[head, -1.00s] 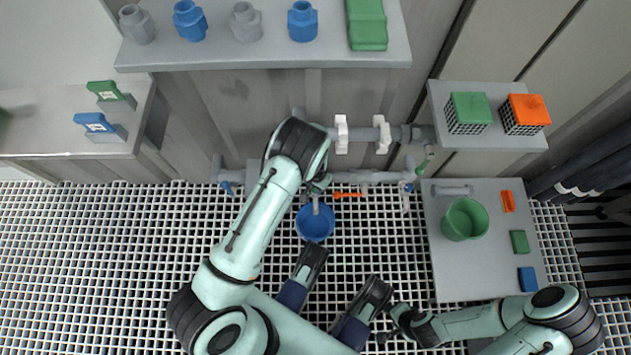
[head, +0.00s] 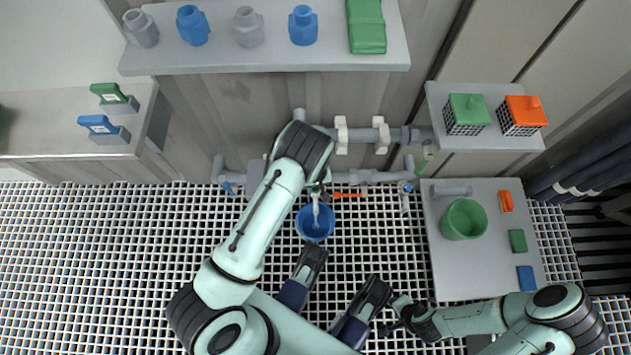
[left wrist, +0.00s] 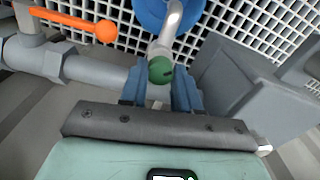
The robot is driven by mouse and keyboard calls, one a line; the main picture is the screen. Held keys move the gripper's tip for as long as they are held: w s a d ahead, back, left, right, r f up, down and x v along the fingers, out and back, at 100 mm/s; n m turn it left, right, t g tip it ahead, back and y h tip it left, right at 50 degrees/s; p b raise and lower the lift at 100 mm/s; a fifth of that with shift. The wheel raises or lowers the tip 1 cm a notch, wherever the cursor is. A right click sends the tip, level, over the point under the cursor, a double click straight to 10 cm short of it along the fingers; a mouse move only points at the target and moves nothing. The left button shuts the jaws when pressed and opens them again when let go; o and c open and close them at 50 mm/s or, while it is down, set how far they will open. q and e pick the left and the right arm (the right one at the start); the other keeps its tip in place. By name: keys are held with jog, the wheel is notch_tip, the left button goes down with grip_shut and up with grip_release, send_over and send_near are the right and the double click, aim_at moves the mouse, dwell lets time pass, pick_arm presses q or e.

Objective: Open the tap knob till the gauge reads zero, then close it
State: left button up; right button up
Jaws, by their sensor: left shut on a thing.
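In the left wrist view a round green tap knob (left wrist: 160,71) with a dark slot sits between the blue fingers of my left gripper (left wrist: 162,88), which is shut on it. A curved grey spout (left wrist: 172,32) rises beyond the knob over a blue bucket (left wrist: 150,12). In the head view my left gripper (head: 318,190) is at the pipe, mostly hidden by my arm. The blue bucket (head: 315,229) stands below it on the grating. I cannot make out a gauge dial or reading. My right gripper (head: 393,325) is low in the head view, away from the pipe; its jaws are unclear.
An orange lever handle (head: 347,194) lies just right of my left gripper and also shows in the left wrist view (left wrist: 75,22). A grey box (left wrist: 235,80) is close on the right there. A grey table (head: 445,280) with a green bucket (head: 464,219) stands at right.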

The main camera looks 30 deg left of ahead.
pick_arm(q)
jog(key=n, duration=0.6)
jog(key=shift+n, duration=0.3)
jog(key=n, duration=0.6)
pick_arm(e)
jog(key=shift+w+r, duration=0.25)
jog(key=shift+w, duration=0.1)
pick_arm(q)
jog(key=shift+n, duration=0.3)
jog(key=o, duration=1.1)
jog(key=shift+c, duration=0.2)
jog(key=shift+r, duration=0.1)
notch_tip(320, 180, up, 7)
jog(key=p, duration=0.2)
jog(key=shift+r+p, duration=0.15)
jog(key=shift+p, duration=0.25)
pick_arm(e)
jog(key=w+r+t, duration=0.2)
jog(key=w+r, duration=0.2)
jog(key=w, duration=0.1)
jog(key=shift+a+r, duration=0.35)
jog(key=shift+a, duration=0.05)
